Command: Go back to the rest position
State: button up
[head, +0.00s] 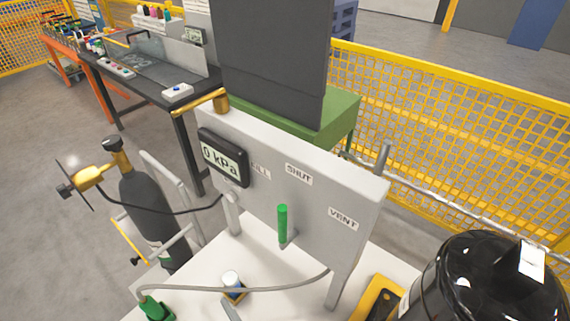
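My gripper is not in the head view, and I cannot make out my arm. A grey panel (255,150) stands on a white surface (280,285). It carries a display (223,157) reading 0 kPa and labels SHUT (298,174) and VENT (343,218); a further label is partly hidden by the display. A green lever (282,224) on the panel points up, roughly towards SHUT. A brass fitting (205,102) sits at the panel's upper left corner.
A dark gas cylinder (148,205) with a brass regulator (92,177) stands at left. A glossy black vessel (480,285) fills the lower right. A hose (245,289) crosses the white surface. Behind are a dark workbench (145,75) and yellow fencing (450,115).

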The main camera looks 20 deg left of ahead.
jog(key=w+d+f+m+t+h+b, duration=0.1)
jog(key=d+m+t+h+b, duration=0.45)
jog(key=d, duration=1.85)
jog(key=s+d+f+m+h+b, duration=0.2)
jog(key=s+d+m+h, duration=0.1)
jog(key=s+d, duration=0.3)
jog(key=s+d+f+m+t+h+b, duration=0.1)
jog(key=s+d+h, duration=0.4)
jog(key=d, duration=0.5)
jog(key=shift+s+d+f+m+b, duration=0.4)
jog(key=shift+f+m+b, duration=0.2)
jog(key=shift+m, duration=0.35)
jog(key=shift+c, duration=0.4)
